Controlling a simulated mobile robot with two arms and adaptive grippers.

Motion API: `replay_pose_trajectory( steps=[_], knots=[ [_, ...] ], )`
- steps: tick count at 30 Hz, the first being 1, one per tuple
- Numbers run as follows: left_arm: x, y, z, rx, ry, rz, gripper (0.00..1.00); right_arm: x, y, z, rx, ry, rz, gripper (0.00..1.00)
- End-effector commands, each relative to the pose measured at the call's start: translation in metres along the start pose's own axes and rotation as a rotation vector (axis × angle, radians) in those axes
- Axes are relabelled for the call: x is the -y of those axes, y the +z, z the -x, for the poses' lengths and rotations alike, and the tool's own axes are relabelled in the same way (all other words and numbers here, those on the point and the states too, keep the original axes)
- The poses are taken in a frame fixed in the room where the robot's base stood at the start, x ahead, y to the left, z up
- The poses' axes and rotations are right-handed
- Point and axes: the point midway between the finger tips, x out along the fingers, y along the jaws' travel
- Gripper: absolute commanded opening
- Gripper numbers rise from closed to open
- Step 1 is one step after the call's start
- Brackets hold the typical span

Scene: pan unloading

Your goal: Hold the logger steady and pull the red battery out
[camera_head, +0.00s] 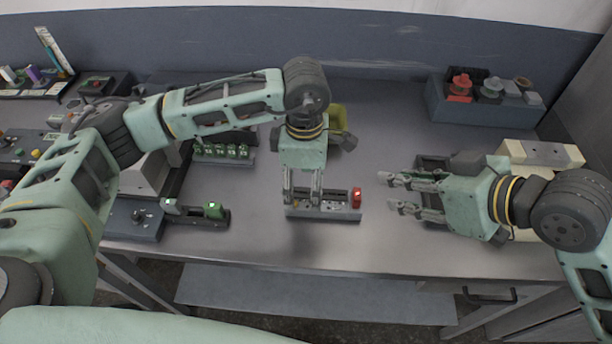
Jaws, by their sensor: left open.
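The logger (337,214) is a long low grey device near the front edge of the table. The red battery (356,198) stands upright at its right end. My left gripper (303,202) points down over the left part of the logger, its fingers open and reaching to it. I cannot tell whether they touch it. My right gripper (386,192) is open and empty to the right of the battery. Its fingers point left, apart from the battery.
A green battery (214,210) sits on another device at the left. A row of green cells (222,151) stands behind it. The table's front edge is close to the logger.

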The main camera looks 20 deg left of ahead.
Motion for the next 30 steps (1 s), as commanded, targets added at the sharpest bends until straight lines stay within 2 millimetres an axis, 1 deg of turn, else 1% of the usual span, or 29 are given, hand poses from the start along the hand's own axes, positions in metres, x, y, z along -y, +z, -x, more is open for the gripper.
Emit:
replay_pose_trajectory(
  steps=[1,6,9,12,16,23,30],
  knots=[
    [0.001,0.0,-0.009,-0.001,-0.004,0.001,0.69,0.0,0.0,0.0,0.0,0.0,0.0,0.31],
    [0.001,0.0,-0.036,0.001,-0.005,0.002,0.69,0.0,0.0,0.0,0.0,0.0,0.0,0.31],
    [0.001,0.001,-0.049,0.003,-0.005,0.002,0.69,0.0,0.0,0.0,0.0,0.0,0.0,0.31],
    [0.001,0.001,-0.057,0.003,-0.004,0.003,0.69,0.0,0.0,0.0,0.0,0.0,0.0,0.31],
    [0.001,0.001,-0.062,0.004,-0.002,0.003,0.69,0.0,0.0,0.0,0.0,0.0,0.0,0.31],
    [0.001,0.001,-0.063,0.005,-0.002,0.003,0.69,0.0,0.0,0.0,0.0,0.0,0.0,0.31],
    [0.001,0.001,-0.062,0.005,-0.002,0.003,0.49,0.0,0.0,0.0,0.0,0.0,0.0,0.31]
  ],
)
